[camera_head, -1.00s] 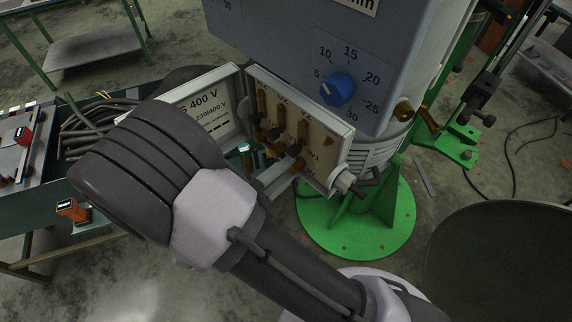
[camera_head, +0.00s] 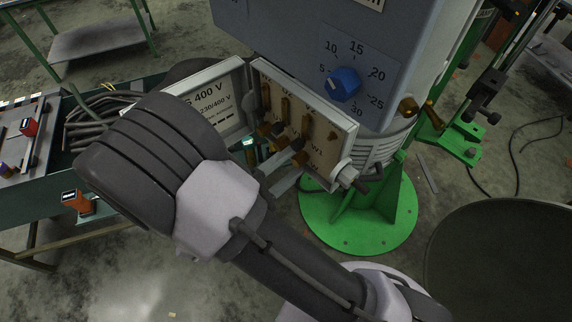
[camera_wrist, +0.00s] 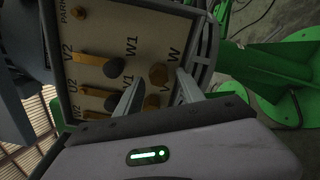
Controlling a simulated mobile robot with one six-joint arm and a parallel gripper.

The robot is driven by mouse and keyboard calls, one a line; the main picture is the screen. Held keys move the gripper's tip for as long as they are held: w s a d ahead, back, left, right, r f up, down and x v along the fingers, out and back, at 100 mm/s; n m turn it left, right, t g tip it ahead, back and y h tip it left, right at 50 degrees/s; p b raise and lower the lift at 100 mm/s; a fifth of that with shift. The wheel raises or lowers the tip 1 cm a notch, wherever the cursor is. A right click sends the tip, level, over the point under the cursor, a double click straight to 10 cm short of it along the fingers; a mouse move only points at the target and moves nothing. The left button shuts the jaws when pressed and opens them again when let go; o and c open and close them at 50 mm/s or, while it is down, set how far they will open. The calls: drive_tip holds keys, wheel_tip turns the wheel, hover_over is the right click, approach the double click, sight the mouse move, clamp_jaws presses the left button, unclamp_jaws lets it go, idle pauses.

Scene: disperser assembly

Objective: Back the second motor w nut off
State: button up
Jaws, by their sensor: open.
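The open terminal box (camera_head: 322,168) on the motor housing holds a tan board with brass terminals. In the wrist view the board (camera_wrist: 95,18) carries labels including V2, U2, W1 and W. A brass nut (camera_wrist: 158,72) sits beside the letter W, and another brass piece (camera_wrist: 153,101) is beside the V below it. My gripper (camera_wrist: 159,76) is open, with one finger on each side of the brass nut by W. I cannot tell whether the fingers touch it. In the head view my wrist hides part of the box and the gripper is mostly covered.
Two dark round knobs (camera_wrist: 114,68) are left of my fingers. The box's open lid (camera_head: 217,108) stands to the left. A blue dial (camera_head: 342,84) is above, and a green stand (camera_head: 345,230) below. A side table (camera_head: 45,195) with cables is at left.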

drive_tip(key=v, duration=1.7)
drive_tip(key=shift+s, duration=0.2)
drive_tip(key=shift+a, duration=0.15)
